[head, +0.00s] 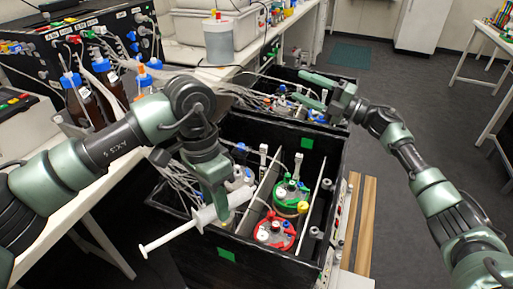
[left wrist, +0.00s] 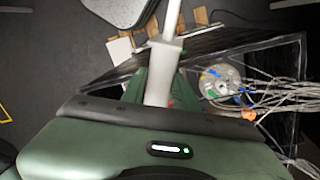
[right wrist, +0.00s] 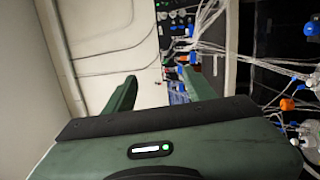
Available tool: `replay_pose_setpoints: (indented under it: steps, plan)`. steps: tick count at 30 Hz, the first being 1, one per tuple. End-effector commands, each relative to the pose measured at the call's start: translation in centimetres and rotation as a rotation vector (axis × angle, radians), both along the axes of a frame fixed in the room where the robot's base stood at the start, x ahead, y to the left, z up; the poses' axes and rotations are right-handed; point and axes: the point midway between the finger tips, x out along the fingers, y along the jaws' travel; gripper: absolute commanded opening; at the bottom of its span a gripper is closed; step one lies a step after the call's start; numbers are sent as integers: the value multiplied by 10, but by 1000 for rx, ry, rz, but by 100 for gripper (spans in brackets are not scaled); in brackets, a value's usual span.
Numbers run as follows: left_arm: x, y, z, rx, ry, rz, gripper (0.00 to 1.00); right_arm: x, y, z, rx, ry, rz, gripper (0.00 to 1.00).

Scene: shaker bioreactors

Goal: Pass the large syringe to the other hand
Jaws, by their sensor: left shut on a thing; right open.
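The large white syringe (head: 181,235) is held in my left gripper (head: 219,207), low over the near left edge of the black shaker box. Its plunger end points out to the lower left, and its barrel lies across the gripper. In the left wrist view the syringe (left wrist: 162,75) runs upward from between the fingers. My left gripper is shut on it. My right gripper (head: 314,91) is open and empty, at the far side of the box, up and to the right of the syringe. In the right wrist view its two fingers (right wrist: 162,95) stand apart with nothing between them.
The black shaker box (head: 330,190) holds vessels with a green lid (head: 291,197) and a red lid (head: 274,233), with tubes around them. A second black box (head: 345,90) stands behind. Brown bottles (head: 84,104) stand at the left. Open floor (head: 400,110) lies to the right.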

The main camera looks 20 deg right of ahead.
Motion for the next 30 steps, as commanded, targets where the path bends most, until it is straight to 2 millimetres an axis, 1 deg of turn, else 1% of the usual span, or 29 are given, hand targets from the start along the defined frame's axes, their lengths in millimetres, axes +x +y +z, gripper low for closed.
replay_pose_setpoints:
  steps: [1,2,3,5,6,8,9,11,12,14,15,18,21,25,30]
  plan:
    - [0,0,0,0,0,0,0,-6,26,21,-89,-79,62,55]
    - [0,0,0,0,0,0,0,-10,40,30,-146,-127,99,55]
    - [0,0,0,0,0,0,0,-17,60,42,-228,-195,151,55]
    - [0,0,0,0,0,0,0,-30,90,57,-357,-304,232,55]
    - [0,0,0,0,0,0,0,-41,112,57,-435,-363,297,55]
    - [0,0,0,0,0,0,0,-60,142,60,-564,-470,398,55]
    - [0,0,0,0,0,0,0,-75,162,60,-655,-552,469,55]
    - [0,0,0,0,0,0,0,-98,188,58,-799,-683,587,55]
    - [0,0,0,0,0,0,0,-115,203,54,-899,-777,673,55]
    - [0,0,0,0,0,0,0,-141,221,46,-1058,-931,814,55]
    - [0,0,0,0,0,0,0,-157,228,39,-1167,-1037,916,55]
    - [0,0,0,0,0,0,0,-186,230,22,-1388,-1252,1144,55]
    - [0,0,0,0,0,0,0,-201,223,12,-1531,-1390,1314,55]
    - [0,0,0,0,0,0,0,-209,215,7,-1619,-1472,1434,55]
    - [0,0,0,0,0,0,0,-211,218,-8,-1634,-1490,1466,55]
